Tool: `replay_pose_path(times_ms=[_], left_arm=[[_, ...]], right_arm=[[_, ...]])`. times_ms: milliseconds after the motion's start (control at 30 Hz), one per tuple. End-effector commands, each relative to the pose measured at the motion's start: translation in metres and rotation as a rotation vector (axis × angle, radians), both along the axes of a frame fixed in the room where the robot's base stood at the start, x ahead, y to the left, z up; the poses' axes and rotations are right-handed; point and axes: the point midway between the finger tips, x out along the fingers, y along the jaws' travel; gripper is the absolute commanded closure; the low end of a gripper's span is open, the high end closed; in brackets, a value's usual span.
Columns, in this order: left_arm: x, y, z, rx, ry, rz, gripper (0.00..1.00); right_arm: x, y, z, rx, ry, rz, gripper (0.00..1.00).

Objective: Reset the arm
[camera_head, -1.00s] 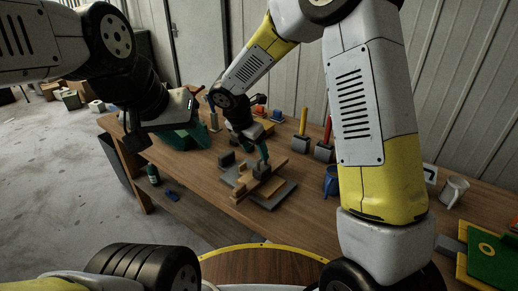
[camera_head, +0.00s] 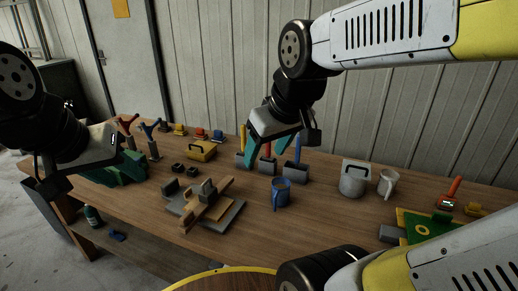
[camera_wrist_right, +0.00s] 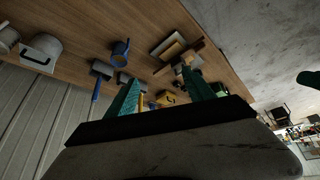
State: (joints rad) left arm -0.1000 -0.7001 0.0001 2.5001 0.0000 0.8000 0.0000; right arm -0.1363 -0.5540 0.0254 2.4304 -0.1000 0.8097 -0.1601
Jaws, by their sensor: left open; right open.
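My right gripper (camera_head: 268,148) is raised above the back middle of the workbench, its teal fingers apart and empty. In the right wrist view its fingers (camera_wrist_right: 160,88) also stand apart with nothing between them. The mould assembly (camera_head: 205,203) of wooden bars and grey blocks on a grey plate lies on the bench, apart from both grippers.
The workbench (camera_head: 330,225) holds a blue mug (camera_head: 281,193), a grey lidded container (camera_head: 354,178), a pale jug (camera_head: 387,183) and a yellow case (camera_head: 201,150). Grey holders with coloured handles stand behind, near my right gripper. A green board (camera_head: 432,228) lies at right.

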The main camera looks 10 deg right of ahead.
Motion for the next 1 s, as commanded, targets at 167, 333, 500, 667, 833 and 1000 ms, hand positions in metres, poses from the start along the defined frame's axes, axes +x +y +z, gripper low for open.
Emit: replay_pose_path(times_ms=[167, 333, 500, 667, 833, 1000], left_arm=[[0.0, 0.0, 0.0, 0.0, 0.0, 0.0, 0.58], [0.0, 0.0, 0.0, 0.0, 0.0, 0.0, 0.58], [0.0, 0.0, 0.0, 0.0, 0.0, 0.0, 0.58], [0.0, 0.0, 0.0, 0.0, 0.0, 0.0, 0.58], [0.0, 0.0, 0.0, 0.0, 0.0, 0.0, 0.58], [0.0, 0.0, 0.0, 0.0, 0.0, 0.0, 0.58]], right_arm=[[-0.024, -0.003, 0.005, 0.167, -0.029, -0.198, 0.38], [-0.029, -0.003, 0.006, 0.201, -0.031, -0.237, 0.38], [-0.028, -0.003, 0.006, 0.2, -0.031, -0.234, 0.38], [-0.028, -0.003, 0.006, 0.198, -0.031, -0.233, 0.38], [-0.028, -0.003, 0.006, 0.198, -0.031, -0.233, 0.38], [-0.028, -0.003, 0.006, 0.198, -0.031, -0.233, 0.38]])
